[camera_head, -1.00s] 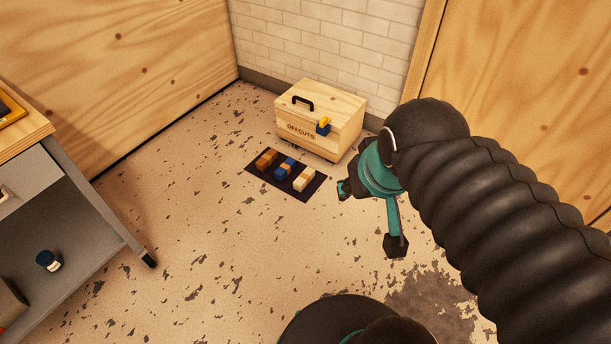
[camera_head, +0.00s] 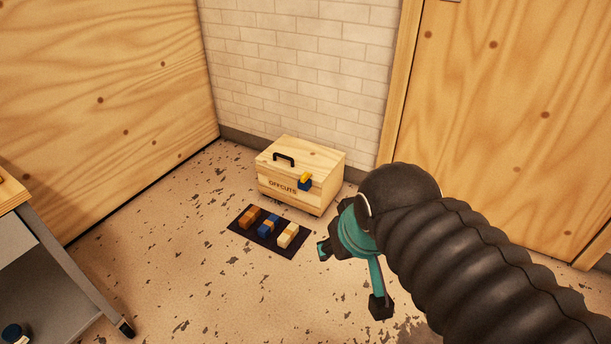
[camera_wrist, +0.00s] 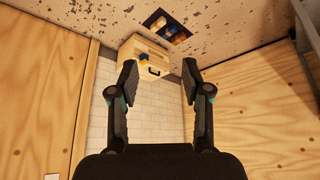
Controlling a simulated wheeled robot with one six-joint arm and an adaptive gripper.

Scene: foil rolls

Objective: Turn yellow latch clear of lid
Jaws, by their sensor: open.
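A wooden box (camera_head: 290,185) marked OFFCUTS stands on the floor against the brick wall. Its lid (camera_head: 300,156) is down and carries a black handle (camera_head: 284,159). The yellow latch (camera_head: 306,178) sits on a blue mount at the front, its top reaching the lid's edge. My gripper (camera_head: 351,277) is open and empty, to the right of the box and nearer the camera, apart from it. In the wrist view, the box (camera_wrist: 150,68) appears inverted beyond my open gripper (camera_wrist: 159,75), with the latch (camera_wrist: 142,57) small near its edge.
A dark mat (camera_head: 268,231) with wood blocks, one blue (camera_head: 268,226), lies on the floor in front of the box. A grey cart (camera_head: 65,265) stands at the left. Wooden panels flank the corner. Open floor lies between cart and mat.

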